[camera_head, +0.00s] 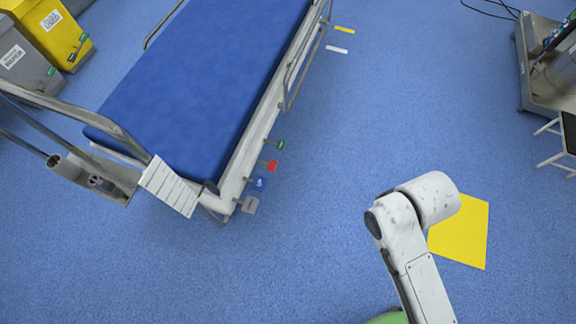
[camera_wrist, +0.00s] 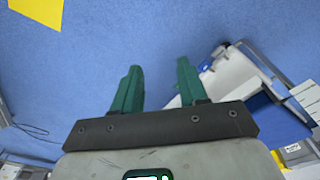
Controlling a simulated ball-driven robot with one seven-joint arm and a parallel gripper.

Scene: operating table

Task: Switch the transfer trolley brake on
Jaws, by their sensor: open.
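The transfer trolley, with a blue mattress (camera_head: 205,75) and pale frame, stands left of centre in the head view. Several coloured pedals stick out from its right side near the close end: a green one (camera_head: 280,145), a red one (camera_head: 271,166), a blue one (camera_head: 259,184) and a grey one (camera_head: 250,205). I cannot read which is the brake. My gripper (camera_wrist: 159,65) shows in the wrist view with two green fingers apart and nothing between them. Part of the trolley (camera_wrist: 235,75) appears right of the fingers there, apart from them. The head view shows my arm, but not my gripper.
A yellow floor patch (camera_head: 466,232) lies beside my arm. Yellow (camera_head: 50,30) and grey (camera_head: 22,68) bins stand at the upper left. A metal equipment cart (camera_head: 548,70) and a stool (camera_head: 566,135) stand at the right. Blue floor between trolley and arm is clear.

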